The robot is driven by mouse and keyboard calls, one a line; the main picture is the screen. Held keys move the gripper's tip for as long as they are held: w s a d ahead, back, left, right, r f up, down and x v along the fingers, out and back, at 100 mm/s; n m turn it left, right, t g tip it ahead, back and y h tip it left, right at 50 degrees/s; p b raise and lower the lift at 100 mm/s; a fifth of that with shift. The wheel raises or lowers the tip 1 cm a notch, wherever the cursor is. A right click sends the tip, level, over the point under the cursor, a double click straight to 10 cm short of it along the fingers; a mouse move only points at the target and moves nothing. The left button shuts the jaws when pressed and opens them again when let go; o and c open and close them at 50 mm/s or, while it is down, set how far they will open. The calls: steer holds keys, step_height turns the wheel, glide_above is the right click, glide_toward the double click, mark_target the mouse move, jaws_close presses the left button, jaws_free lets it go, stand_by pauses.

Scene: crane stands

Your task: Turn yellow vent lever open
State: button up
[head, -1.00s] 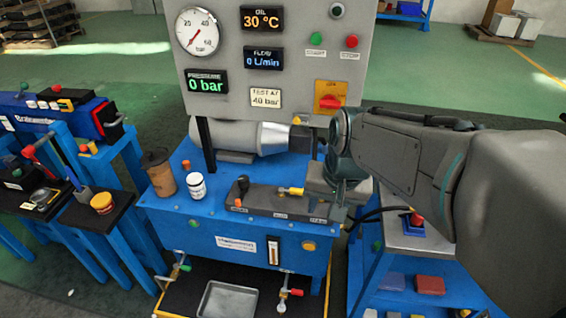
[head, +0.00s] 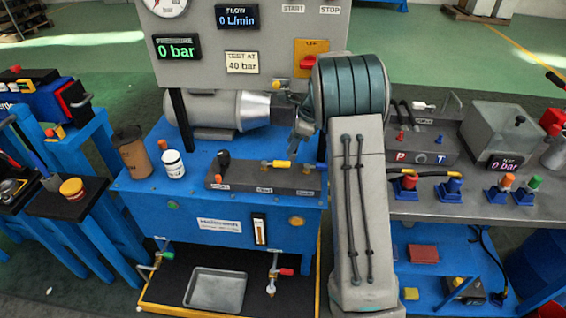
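The yellow vent lever (head: 275,163) lies flat, pointing left-right, on a dark valve block (head: 238,183) atop the blue tank. Its silver end is on the left. My gripper (head: 301,131) is just beyond and above the lever's right end, apart from it as far as I can see. My arm's large rounded joint and grey link hide most of the gripper, so its opening does not show.
A black-knobbed lever (head: 223,159) stands at the block's left. A white jar (head: 173,164) and a brown cup (head: 132,152) stand left on the tank top (head: 201,172). The grey panel (head: 240,40) rises behind. A bench (head: 437,208) with hoses and couplings is at right.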

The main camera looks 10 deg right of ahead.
mark_target(281, 162)
steer(key=x, duration=0.8)
steer(key=shift+w+d+f+b, duration=0.1)
steer(key=shift+w+f+b, duration=0.1)
steer(key=shift+b, duration=0.2)
steer(key=shift+r, duration=0.1)
jaws_close()
